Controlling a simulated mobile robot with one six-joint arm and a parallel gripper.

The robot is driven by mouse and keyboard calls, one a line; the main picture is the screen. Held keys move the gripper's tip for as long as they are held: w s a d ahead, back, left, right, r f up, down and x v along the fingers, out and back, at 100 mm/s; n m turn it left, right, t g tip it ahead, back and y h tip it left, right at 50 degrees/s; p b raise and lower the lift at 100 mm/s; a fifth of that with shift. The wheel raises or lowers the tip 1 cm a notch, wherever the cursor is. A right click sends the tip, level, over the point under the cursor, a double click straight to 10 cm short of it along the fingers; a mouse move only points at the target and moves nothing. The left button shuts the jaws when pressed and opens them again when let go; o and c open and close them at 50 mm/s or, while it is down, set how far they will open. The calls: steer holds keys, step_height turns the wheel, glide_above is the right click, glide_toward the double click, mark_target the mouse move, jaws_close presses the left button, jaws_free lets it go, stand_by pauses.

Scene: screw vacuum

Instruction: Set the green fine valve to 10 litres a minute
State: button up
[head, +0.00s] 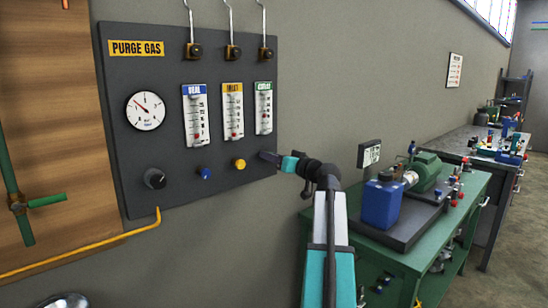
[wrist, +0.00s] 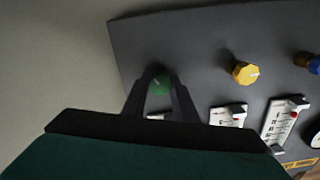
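The green fine valve (wrist: 160,84) is a small green knob low on the dark panel, seen between my gripper's fingers in the wrist view. The green-labelled flow meter (head: 263,108) stands above the valve, at the right of three. Its scale and reading are too small to make out in the head view.
On the panel (head: 120,85) are a yellow knob (head: 239,163) beside the green valve, a blue knob (head: 205,173), a black knob (head: 155,179) and a round gauge (head: 145,111). A green bench (head: 470,190) with a pump stands at the right.

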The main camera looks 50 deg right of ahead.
steer(key=shift+m, duration=0.3)
steer(key=shift+m, duration=1.2)
steer(key=o, duration=1)
steer(key=shift+o, duration=0.2)
steer(key=shift+s, duration=0.1)
steer(key=s, duration=1.3)
steer(key=shift+s+a, duration=0.3)
steer(key=shift+a, duration=0.15)
